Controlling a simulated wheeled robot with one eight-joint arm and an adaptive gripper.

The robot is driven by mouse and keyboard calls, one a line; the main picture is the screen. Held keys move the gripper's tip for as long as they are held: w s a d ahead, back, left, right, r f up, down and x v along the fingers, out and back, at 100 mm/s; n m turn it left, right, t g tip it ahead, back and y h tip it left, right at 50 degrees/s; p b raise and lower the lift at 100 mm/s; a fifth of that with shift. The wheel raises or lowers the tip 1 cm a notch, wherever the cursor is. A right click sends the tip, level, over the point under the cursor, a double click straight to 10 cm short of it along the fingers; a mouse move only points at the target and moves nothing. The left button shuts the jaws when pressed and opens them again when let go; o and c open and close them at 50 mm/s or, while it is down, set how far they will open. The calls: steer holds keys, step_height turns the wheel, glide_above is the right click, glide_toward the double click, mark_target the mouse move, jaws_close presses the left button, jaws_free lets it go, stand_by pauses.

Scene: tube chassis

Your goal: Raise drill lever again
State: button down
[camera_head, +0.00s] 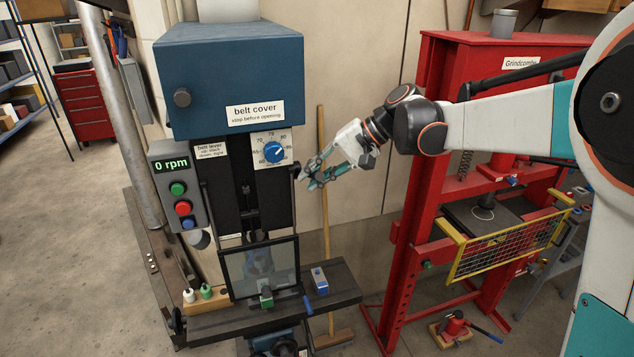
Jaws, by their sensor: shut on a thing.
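The drill press (230,90) stands left of centre, with a blue belt cover and a display reading 0 rpm. A dark lever (297,172) shows at the right side of its head, beside the speed dial, and I take it to be the drill lever. My gripper (308,177) reaches in from the right at this lever and is shut on it. The fingers hide part of the grip, and the lever's full shape is hard to make out.
A clear guard (233,268) hangs in front of the drill's spindle. The drill table (340,291) carries a small blue-and-white block. A red press (412,190) with a yellow mesh guard stands at right. A broom (324,225) leans against the wall behind my gripper.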

steer(key=shift+w+a+r+m+g+h+p, duration=0.15)
steer(key=shift+w+r+g+p, duration=0.2)
steer(key=shift+r, duration=0.3)
steer(key=shift+w+a+r+m+g+h+p, duration=0.1)
steer(key=shift+w+r+m+g+p, duration=0.15)
steer(key=shift+w+r, duration=0.3)
steer(key=shift+w+a+r+m+g+h+p, duration=0.15)
steer(key=shift+w+r+g+p, duration=0.25)
steer(key=shift+r, duration=0.3)
steer(key=c, duration=1.5)
jaws_free()
steer(key=shift+d+r, duration=0.1)
steer(key=shift+d, duration=0.05)
steer(key=shift+v, duration=3.85)
steer(key=shift+c, duration=0.5)
